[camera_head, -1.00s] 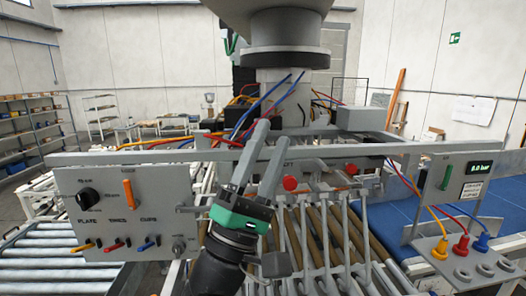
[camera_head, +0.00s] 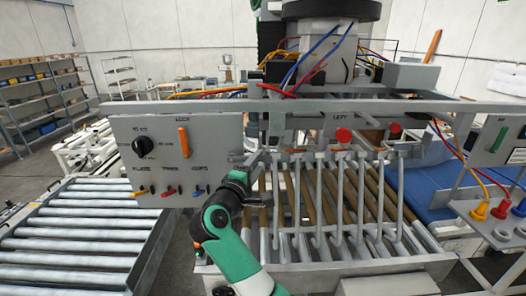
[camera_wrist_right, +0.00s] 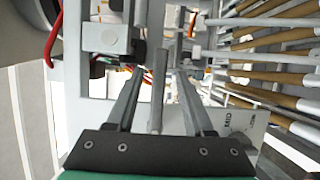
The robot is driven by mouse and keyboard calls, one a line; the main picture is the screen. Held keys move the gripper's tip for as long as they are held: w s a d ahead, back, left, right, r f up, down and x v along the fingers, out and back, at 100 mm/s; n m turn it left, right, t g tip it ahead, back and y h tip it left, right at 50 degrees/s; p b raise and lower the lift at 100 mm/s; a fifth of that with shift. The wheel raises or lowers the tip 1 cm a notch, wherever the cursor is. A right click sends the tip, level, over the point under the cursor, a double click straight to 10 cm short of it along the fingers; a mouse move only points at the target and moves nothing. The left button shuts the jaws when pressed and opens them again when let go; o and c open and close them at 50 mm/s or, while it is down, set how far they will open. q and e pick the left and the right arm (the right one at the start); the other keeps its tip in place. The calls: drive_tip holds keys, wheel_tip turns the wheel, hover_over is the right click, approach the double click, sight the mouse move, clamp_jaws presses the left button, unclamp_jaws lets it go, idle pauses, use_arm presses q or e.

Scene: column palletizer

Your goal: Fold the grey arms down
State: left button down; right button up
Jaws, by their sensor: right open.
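Several grey arms (camera_head: 341,205) stand in a row over the brown-and-grey rollers (camera_head: 316,207) in the head view, long bars with bent ends. My right gripper (camera_head: 257,160) reaches in at the left end of this row, below the front rail; its fingers are small and partly hidden there. In the right wrist view my right gripper (camera_wrist_right: 159,75) is open. A grey bar (camera_wrist_right: 159,88) stands between its two fingers, with gaps visible on both sides. I cannot tell whether this bar is one of the arms. My left gripper is not in view.
A grey control panel (camera_head: 175,157) with an orange handle hangs at the left of the rail (camera_head: 300,108). A red knob (camera_head: 344,135) sits near the rail's middle. A roller conveyor (camera_head: 85,240) lies left, a blue belt (camera_head: 430,199) right. Coloured hoses hang at the right.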

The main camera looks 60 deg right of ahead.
drive_tip(key=d, duration=0.2)
drive_tip(key=d+p, duration=0.1)
drive_tip(key=d, duration=0.2)
drive_tip(key=shift+w+r, duration=0.15)
drive_tip(key=shift+w, duration=0.05)
drive_tip(key=shift+w+d, duration=0.1)
drive_tip(key=shift+d, duration=0.45)
clamp_jaws()
idle(0.6)
